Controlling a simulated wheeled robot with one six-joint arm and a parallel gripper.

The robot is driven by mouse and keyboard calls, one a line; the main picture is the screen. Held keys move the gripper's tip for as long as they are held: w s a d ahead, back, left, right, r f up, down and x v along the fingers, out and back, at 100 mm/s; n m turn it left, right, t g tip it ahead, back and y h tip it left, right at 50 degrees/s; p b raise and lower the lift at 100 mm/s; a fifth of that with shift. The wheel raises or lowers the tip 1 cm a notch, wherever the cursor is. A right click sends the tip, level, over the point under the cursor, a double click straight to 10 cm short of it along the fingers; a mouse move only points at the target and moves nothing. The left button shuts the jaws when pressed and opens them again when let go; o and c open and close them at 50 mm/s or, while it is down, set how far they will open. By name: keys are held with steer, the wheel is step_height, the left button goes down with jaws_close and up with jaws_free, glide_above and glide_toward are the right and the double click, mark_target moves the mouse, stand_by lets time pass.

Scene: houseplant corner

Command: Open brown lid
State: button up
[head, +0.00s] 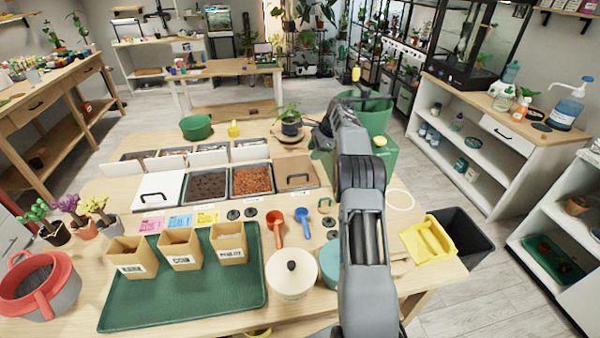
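The brown lid (297,170) lies flat over the rightmost bin of the front row on the wooden table. It has a dark bar handle (297,177) across it, and the bin's contents are hidden. My arm rises from the bottom of the picture to the right of the lid. My gripper (322,137) is at its far end, dark and small, above and to the right of the lid and apart from its handle. I cannot make out whether its fingers are open or shut.
Open bins of dark soil (208,186) and orange-brown chips (251,180) stand left of the lid, then a white-lidded bin (155,191). A potted plant (291,124) stands behind. Red (275,220) and blue (302,217) scoops and a cream lidded pot (291,282) are in front.

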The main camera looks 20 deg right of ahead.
steer(key=p+x, duration=0.1)
steer(key=x, duration=1.1)
steer(key=shift+w+a+f, duration=0.1)
jaws_close()
